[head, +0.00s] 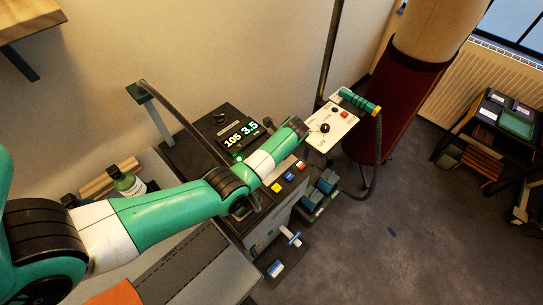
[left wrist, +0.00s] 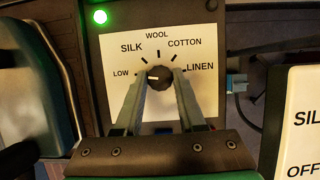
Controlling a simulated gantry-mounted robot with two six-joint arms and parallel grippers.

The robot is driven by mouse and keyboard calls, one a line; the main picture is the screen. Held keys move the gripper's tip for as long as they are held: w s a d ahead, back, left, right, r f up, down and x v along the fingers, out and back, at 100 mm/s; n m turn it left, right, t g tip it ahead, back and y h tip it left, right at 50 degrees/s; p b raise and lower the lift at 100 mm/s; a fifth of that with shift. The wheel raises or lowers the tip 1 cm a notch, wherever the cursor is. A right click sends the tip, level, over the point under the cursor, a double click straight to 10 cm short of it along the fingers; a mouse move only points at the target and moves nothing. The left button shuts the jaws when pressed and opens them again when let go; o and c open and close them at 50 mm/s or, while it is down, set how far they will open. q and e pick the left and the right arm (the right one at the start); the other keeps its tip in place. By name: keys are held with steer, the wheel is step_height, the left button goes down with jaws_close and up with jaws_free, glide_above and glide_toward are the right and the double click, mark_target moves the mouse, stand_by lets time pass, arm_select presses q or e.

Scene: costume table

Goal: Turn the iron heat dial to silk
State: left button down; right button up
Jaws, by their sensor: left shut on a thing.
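The iron heat dial (left wrist: 159,77) is a small black knob on a white plate (left wrist: 205,40) marked LOW, SILK, WOOL, COTTON and LINEN. Its white pointer mark lies to the left, towards LOW. In the left wrist view my left gripper (left wrist: 160,82) is shut on the dial, one finger on each side. In the head view the green and white left arm reaches across the dark console (head: 186,140), and I cannot make out the fingertips or the dial there. My right gripper is in neither view.
A green lamp (left wrist: 99,16) glows by the plate. Another white plate (left wrist: 296,130) stands close at the right. A lit display (head: 240,133) reads 105 and 3.5. A white panel (head: 336,121) with a black knob lies beyond the arm.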

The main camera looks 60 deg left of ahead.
arm_select(q)
steer(key=shift+r+m+p, duration=0.25)
steer(key=shift+m+p, duration=0.15)
steer(key=shift+p, duration=0.4)
steer(key=m+t+p, duration=0.1)
steer(key=m+p, duration=0.1)
steer(key=p, duration=0.1)
steer(key=m+t+p, duration=0.1)
steer(key=m+p, duration=0.1)
steer(key=p, duration=0.2)
steer(key=shift+s+r+m, duration=0.1)
steer(key=shift+s+m, duration=0.1)
steer(key=shift+m, duration=0.2)
steer(key=shift+f+m+t+p, duration=0.25)
steer(key=shift+m+t+p, duration=0.25)
steer(key=shift+m+p, duration=0.75)
steer(key=c, duration=0.5)
jaws_free()
